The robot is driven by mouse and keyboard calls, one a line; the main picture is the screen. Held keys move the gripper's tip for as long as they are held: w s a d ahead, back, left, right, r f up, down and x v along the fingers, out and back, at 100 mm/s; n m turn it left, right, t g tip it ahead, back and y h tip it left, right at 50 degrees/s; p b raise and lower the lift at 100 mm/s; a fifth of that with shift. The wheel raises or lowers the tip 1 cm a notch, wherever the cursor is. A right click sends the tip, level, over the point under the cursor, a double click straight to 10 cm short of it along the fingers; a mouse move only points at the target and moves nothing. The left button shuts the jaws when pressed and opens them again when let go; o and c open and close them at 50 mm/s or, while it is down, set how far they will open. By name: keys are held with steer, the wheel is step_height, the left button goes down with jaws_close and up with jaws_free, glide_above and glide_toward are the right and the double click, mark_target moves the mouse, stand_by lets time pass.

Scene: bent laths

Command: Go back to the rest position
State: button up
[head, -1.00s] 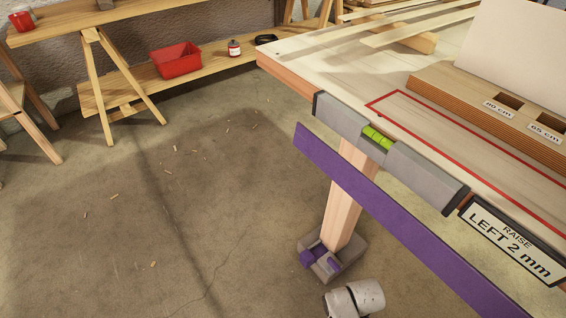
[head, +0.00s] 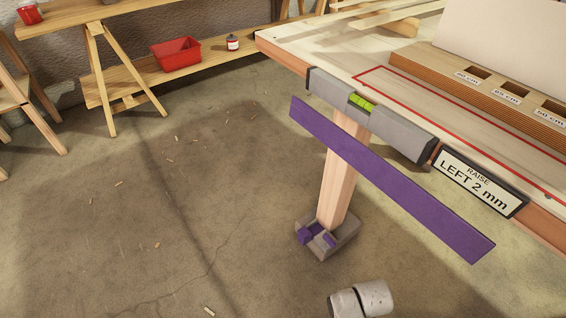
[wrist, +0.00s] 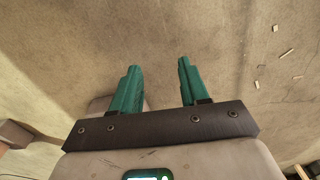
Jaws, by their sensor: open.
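My gripper (wrist: 158,86) is open in the wrist view, its two green fingers apart with only bare concrete floor between and beyond them. It holds nothing. The gripper itself does not show in the head view; a white and grey link of my arm (head: 362,299) shows at the bottom edge. The workbench (head: 300,38) stands at the right, with a spirit level (head: 400,130) and a sign reading "RAISE LEFT 2 mm" (head: 478,182) on its front edge.
A purple lath (head: 390,180) shows in front of the bench. The bench leg ends in a grey foot with purple parts (head: 327,237). A red bin (head: 177,54) sits on a low shelf at the back left. The floor (head: 180,200) is open, with scattered wood chips.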

steer(key=s+d+r+m, duration=0.35)
steer(key=s+r, duration=0.45)
steer(key=r, duration=0.3)
steer(key=s+d+r+m, duration=0.35)
steer(key=s+r, duration=0.35)
steer(key=r, duration=0.4)
step_height(320, 180, up, 21)
steer(key=p, duration=2.2)
steer(key=shift+d+t, duration=0.2)
steer(key=shift+t, duration=0.2)
